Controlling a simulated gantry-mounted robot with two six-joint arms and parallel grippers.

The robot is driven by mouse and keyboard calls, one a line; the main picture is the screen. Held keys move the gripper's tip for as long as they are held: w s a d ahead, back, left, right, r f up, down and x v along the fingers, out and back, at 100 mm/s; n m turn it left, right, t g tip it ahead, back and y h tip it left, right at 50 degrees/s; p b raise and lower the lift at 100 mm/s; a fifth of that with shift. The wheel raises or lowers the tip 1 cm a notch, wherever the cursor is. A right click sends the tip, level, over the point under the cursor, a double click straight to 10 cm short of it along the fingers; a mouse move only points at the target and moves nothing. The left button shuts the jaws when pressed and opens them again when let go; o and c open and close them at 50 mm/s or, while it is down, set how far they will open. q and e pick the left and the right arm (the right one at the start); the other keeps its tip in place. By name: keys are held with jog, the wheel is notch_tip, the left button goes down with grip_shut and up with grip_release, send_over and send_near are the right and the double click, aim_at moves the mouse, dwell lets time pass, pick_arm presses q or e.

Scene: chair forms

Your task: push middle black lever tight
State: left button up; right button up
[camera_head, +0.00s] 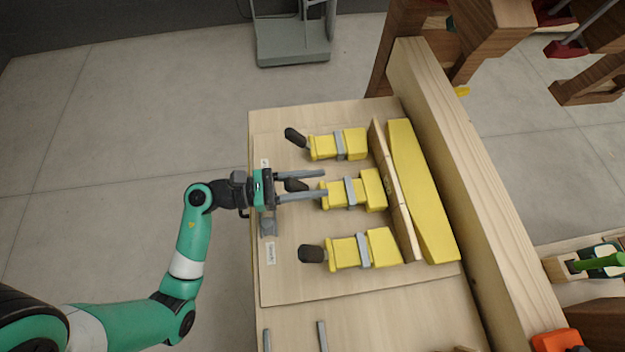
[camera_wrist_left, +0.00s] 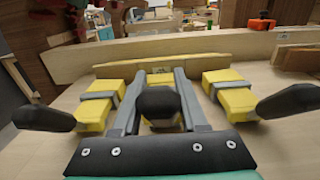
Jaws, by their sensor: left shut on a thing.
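The middle black lever (camera_head: 296,185) is on the middle yellow clamp (camera_head: 357,193), the centre one of three on a wooden board. My left gripper (camera_head: 324,183) reaches in from the left, its two long grey fingers on either side of this lever. It is shut on the lever. In the left wrist view, the middle black lever (camera_wrist_left: 158,101) stands between the fingers, and its yellow clamp is partly hidden behind it. The right gripper is out of view.
The upper black lever (camera_head: 295,137) and lower black lever (camera_head: 311,253) flank the gripper, clear of its fingers. A thin wooden strip (camera_head: 394,190), a long yellow block (camera_head: 422,190) and a thick wooden beam (camera_head: 475,180) lie beyond the clamps. Open floor lies left.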

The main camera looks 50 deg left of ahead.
pick_arm(q)
grip_shut()
dwell(0.9)
